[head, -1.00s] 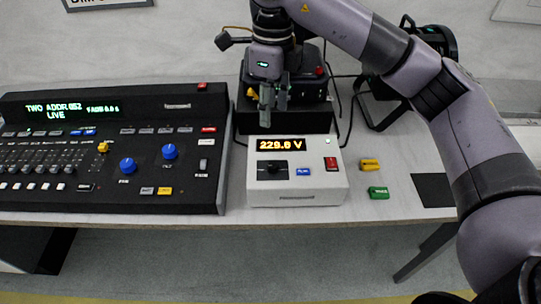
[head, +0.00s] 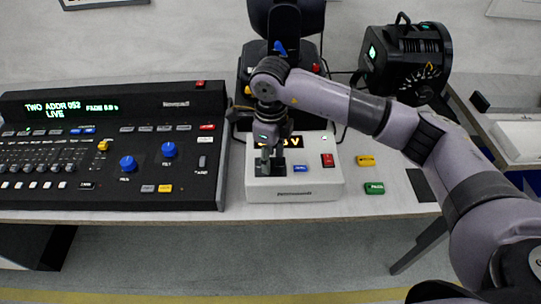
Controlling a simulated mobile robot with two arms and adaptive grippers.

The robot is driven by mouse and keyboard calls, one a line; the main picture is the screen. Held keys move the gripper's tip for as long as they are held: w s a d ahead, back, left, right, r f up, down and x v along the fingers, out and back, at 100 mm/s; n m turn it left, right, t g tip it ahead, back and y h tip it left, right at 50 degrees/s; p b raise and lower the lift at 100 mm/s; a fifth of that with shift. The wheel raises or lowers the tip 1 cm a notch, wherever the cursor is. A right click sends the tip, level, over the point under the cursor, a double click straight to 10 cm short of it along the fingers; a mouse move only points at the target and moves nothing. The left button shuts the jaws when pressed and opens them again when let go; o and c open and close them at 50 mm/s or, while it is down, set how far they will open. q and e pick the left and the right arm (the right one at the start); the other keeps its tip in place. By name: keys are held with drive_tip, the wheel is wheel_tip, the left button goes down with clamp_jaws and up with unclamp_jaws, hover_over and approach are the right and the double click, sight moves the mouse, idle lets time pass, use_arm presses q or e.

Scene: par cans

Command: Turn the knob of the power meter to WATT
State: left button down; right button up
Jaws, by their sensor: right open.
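The power meter is a white box (head: 318,184) in the middle of the table, with a lit display (head: 295,142) that my right gripper partly covers; only a "V" and part of a digit show. Its black knob panel (head: 264,184) is at the left of its face, under my right gripper (head: 270,163). The gripper points down, open, with its fingers at the knob. The knob itself is mostly hidden, so I cannot tell its setting or whether the fingers touch it. My left gripper is not in view.
A black lighting console (head: 110,190) stands close on the left. Yellow (head: 366,160) and green (head: 374,188) blocks lie right of the meter. A par can (head: 405,62) stands behind.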

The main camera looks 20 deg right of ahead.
drive_tip(key=shift+f, duration=0.45)
clamp_jaws()
idle(0.3)
